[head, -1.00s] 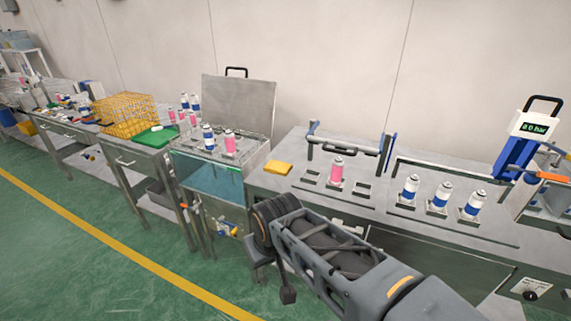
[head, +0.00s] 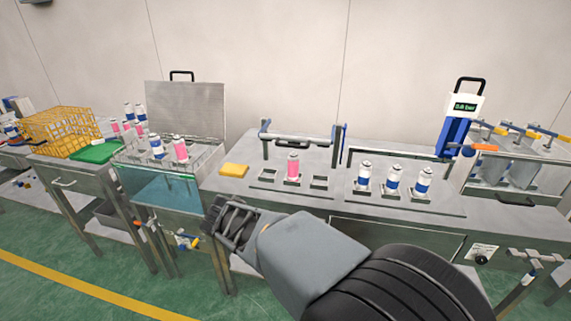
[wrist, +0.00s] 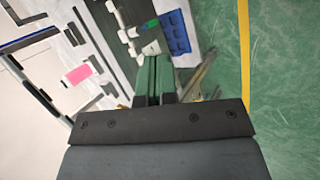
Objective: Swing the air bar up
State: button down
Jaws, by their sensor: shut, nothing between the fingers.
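Several blue-and-white cans (head: 393,180) stand right of the pink one. A blue column with a display (head: 455,125) rises behind them. A yellow block (head: 234,170) lies on the bench's left. A water tank (head: 160,188) with its lid raised stands further left. Green floor lies in front.

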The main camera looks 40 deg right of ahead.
jog(key=w+d+n+g+h+b, duration=0.1)
jog(key=w+d+n+h+b, duration=0.15)
jog(key=d+h, duration=0.35)
jog(key=w+d+n+g+h+b, duration=0.1)
jog(key=w+d+n+h+b, duration=0.25)
jog(key=d, duration=0.55)
jog(key=w+d+f+n+t+h+b, duration=0.1)
jog(key=w+f+n+t+h, duration=0.1)
jog(key=w+n+t, duration=0.2)
jog(key=w+d+f+n+t+h+b, duration=0.1)
jog(key=w+n+t, duration=0.3)
jog(key=n+t, duration=0.7)
jog(key=shift+w+d+f+t+h+b, duration=0.15)
jog(key=shift+w+f+t+h+b, duration=0.15)
jog(key=shift+f+h+b, duration=0.3)
jog(key=shift+r, duration=0.15)
jog(key=a+r+p+x, duration=0.1)
jog(key=r+x, duration=0.1)
jog(key=x, duration=1)
jog(key=shift+s+r+p, duration=0.25)
jog(key=shift+r+p, duration=0.05)
jog(key=shift+r, duration=0.15)
